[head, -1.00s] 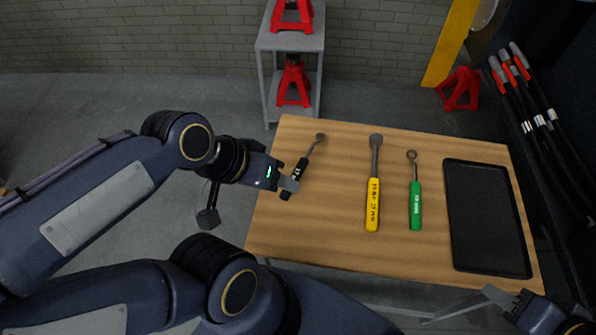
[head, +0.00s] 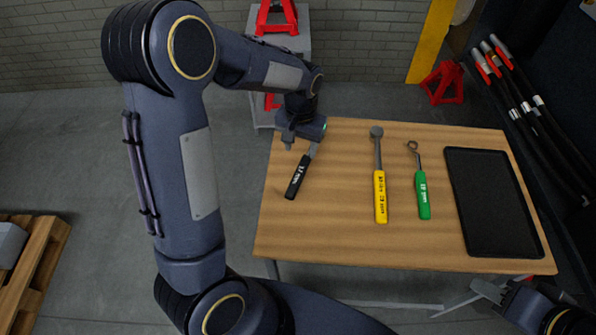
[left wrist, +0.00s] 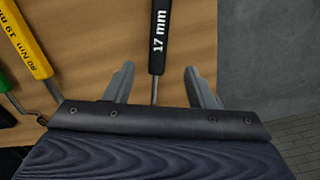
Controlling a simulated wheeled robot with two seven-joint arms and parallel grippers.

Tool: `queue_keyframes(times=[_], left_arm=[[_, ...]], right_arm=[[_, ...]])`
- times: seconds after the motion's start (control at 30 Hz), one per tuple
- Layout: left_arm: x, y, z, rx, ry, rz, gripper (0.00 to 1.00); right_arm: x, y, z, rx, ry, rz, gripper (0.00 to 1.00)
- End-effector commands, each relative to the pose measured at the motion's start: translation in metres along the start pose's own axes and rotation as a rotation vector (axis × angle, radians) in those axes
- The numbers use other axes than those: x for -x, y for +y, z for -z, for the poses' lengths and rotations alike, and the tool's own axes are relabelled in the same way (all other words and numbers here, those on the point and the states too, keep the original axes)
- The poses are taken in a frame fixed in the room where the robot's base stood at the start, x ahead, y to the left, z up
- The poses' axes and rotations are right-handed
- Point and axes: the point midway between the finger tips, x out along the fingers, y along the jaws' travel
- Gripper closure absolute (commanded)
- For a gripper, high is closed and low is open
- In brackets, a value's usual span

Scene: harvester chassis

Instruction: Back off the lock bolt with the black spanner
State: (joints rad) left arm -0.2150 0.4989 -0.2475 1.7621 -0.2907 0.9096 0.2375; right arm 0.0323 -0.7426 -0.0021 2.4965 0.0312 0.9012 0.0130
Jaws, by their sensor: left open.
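The black spanner (head: 297,178) lies on the left part of the wooden table. Its handle, marked 17 mm, also shows in the left wrist view (left wrist: 160,38). My left gripper (head: 301,146) is open over the spanner's far end and hides its head in the head view. In the left wrist view the open fingers (left wrist: 161,88) stand on either side of the thin metal shank, apart from it. My right gripper (head: 486,292) is at the bottom right, by the table's near edge, partly cut off. The lock bolt is not in view.
The wooden table (head: 330,235) also bears a yellow-handled wrench (head: 380,195), a green-handled spanner (head: 423,195) and an empty black tray (head: 492,200). A grey shelf with red jack stands (head: 277,17) stands behind. A wooden pallet (head: 38,265) is at lower left.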

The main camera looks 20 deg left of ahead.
Motion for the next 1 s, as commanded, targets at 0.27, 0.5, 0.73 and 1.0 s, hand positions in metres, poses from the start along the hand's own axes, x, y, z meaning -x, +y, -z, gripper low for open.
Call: queue_keyframes(times=[0.27,0.5,0.73,1.0], left_arm=[[-0.029,0.001,0.0,-0.003,-0.007,0.006,0.5],[-0.063,0.003,-0.002,-0.002,-0.009,0.006,0.5],[-0.08,0.003,-0.001,-0.002,-0.004,0.005,0.5],[-0.08,0.003,-0.001,-0.002,-0.003,0.005,0.62]], right_arm=[[0.001,-0.001,0.001,0.0,0.0,0.0,0.64],[0.006,-0.003,0.003,0.0,0.0,0.0,0.64],[0.007,-0.003,0.003,0.0,0.0,0.0,0.64],[0.006,-0.003,0.003,0.0,0.0,0.0,0.64]])
